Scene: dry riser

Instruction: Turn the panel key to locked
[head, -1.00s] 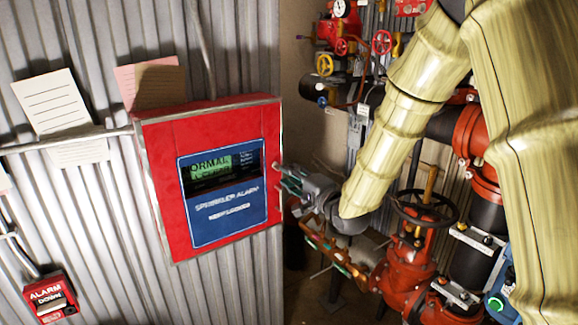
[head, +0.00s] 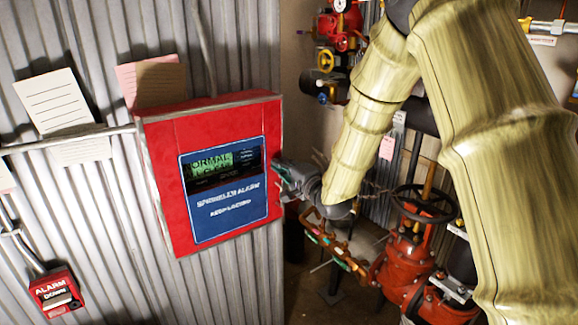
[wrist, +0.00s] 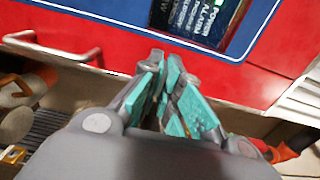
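The red sprinkler alarm panel (head: 170,200) hangs on the corrugated wall at left of centre in the head view. Its blue face (head: 225,212) has a green lit display (head: 213,162) with partly readable text, including "ORMAL". The panel's red surface (wrist: 110,35) also crosses the top of the wrist view. My gripper (head: 279,172) is beside the panel's right edge; whether it touches is unclear. In the wrist view, its teal-padded fingers (wrist: 165,58) are nearly together at the tips, with nothing clearly held. I cannot make out the key in either view.
A silver bar handle (wrist: 55,48) shows against the red in the wrist view. A red alarm pull box (head: 56,292) is low on the wall. Paper notes (head: 55,100) hang above. Red valves and pipes (head: 405,255) crowd the right side behind my arm.

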